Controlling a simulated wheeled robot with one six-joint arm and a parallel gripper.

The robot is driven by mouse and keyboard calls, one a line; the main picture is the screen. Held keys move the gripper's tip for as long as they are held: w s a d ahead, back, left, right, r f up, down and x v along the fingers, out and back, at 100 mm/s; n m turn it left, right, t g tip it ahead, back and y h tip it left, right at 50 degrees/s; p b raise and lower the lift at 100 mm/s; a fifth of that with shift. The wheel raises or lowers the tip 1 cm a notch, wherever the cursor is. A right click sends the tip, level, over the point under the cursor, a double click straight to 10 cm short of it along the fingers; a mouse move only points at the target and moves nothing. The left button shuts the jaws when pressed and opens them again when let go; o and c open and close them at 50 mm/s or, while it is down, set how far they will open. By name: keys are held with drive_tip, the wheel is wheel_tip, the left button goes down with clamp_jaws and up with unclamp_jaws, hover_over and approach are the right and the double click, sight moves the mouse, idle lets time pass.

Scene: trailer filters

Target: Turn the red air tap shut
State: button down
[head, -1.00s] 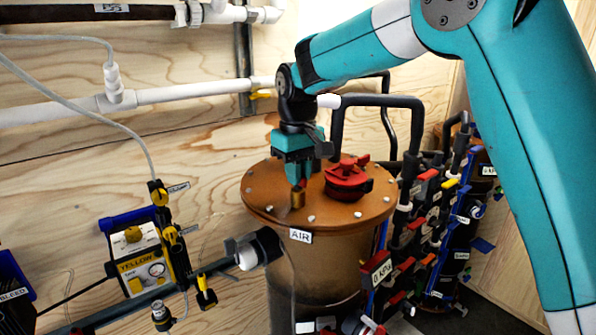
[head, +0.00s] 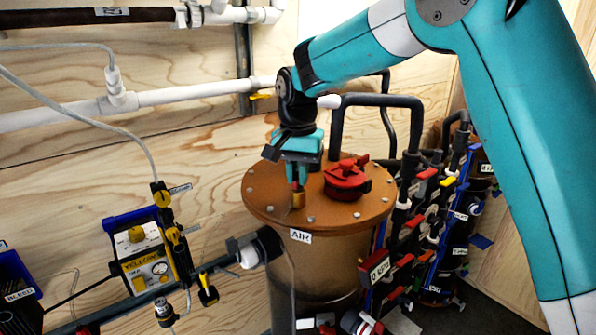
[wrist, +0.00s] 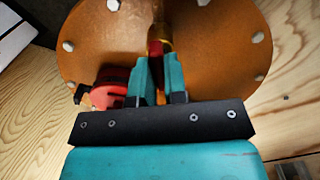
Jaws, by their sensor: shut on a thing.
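The brown round lid (head: 262,213) of the tank labelled AIR carries a small brass fitting (head: 299,200), which also shows in the wrist view (wrist: 161,33). The red air tap handle (wrist: 155,48) sits on this fitting, mostly hidden by my fingers. My gripper (head: 298,184) points down from above and is shut on the red handle. In the wrist view my teal fingers (wrist: 158,72) stand on either side of it.
A larger red fitting (head: 347,180) stands on the lid to the right of my gripper, close by. Black pipe loops (head: 378,100) rise behind. A yellow box (head: 143,260) is at lower left. Racks of valves (head: 415,215) stand to the right.

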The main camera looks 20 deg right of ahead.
drive_tip(key=m, duration=0.6)
drive_tip(key=shift+w+r+p, duration=0.1)
drive_tip(key=shift+p, duration=0.25)
drive_tip(key=shift+m, duration=0.3)
drive_tip(key=c, duration=1.2)
unclamp_jaws()
drive_tip(key=shift+o, duration=0.2)
wheel_tip(320, 180, up, 17)
drive_tip(key=b, duration=0.2)
drive_tip(key=shift+r, duration=0.15)
drive_tip(key=s+a+f+n+y+b, duration=0.1)
drive_tip(key=s+f+n+b, duration=0.1)
drive_tip(key=s+f+n, duration=0.5)
drive_tip(key=s+a+f+n+y+b, duration=0.1)
drive_tip(key=s+f+n+b, duration=0.1)
drive_tip(key=s+f+n, duration=0.5)
drive_tip(key=s+a+f+n+y+b, duration=0.2)
drive_tip(key=s+f+n, duration=0.4)
drive_tip(key=s, duration=1.1)
wheel_tip(320, 180, down, 3)
drive_tip(key=shift+r+n+b, duration=0.2)
drive_tip(key=shift+n+b, duration=0.15)
drive_tip(key=shift+n, duration=0.05)
